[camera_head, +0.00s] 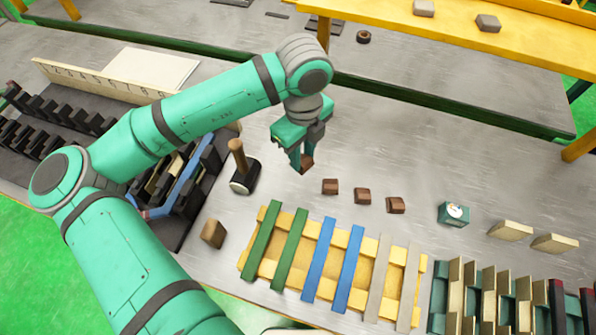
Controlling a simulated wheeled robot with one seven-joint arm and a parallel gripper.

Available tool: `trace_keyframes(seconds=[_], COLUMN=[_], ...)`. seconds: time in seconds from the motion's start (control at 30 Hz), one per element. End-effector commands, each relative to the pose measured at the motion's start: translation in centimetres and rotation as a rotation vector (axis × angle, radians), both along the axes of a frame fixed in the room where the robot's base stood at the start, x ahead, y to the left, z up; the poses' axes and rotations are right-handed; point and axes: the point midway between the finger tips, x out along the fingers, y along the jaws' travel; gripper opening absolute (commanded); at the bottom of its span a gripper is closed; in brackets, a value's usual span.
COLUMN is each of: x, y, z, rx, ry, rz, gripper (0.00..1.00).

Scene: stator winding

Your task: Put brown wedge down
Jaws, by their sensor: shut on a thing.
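My gripper (302,160) is in the middle of the view, shut on a small brown wedge (307,163) between its fingertips. The gripper points down over the grey metal table (340,120). I cannot tell whether the held wedge touches the table. Three other brown wedges, the left one (330,187), the middle one (363,196) and the right one (396,205), lie in a row to the right of and nearer than the gripper.
A mallet (243,172) stands left of the gripper, with a brown block (213,233) nearer. A yellow pallet (262,222) with green, blue and pale strips lies in front. A teal box (453,214) and two pale wedges (510,230) are right. Table behind the wedges is clear.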

Motion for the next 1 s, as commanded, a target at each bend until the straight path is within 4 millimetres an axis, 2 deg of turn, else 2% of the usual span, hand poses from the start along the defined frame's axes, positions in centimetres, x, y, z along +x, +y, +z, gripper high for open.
trace_keyframes(seconds=[0.1,0.2,0.5,0.67,0.9,1.0], x=[2.0,2.6,2.7,2.7,2.7,2.7], y=[0.4,0.6,0.9,0.9,0.9,0.9], z=[-0.5,-1.6,-6.3,-7.2,-10.1,-10.6], rx=[0.002,0.005,0.005,0.005,0.005,0.005], ry=[0.002,0.004,0.002,0.002,0.004,0.001], rz=[0.052,0.068,0.074,0.075,0.075,0.075], gripper=[0.04,0.04,0.03,0.03,0.03,0.03])
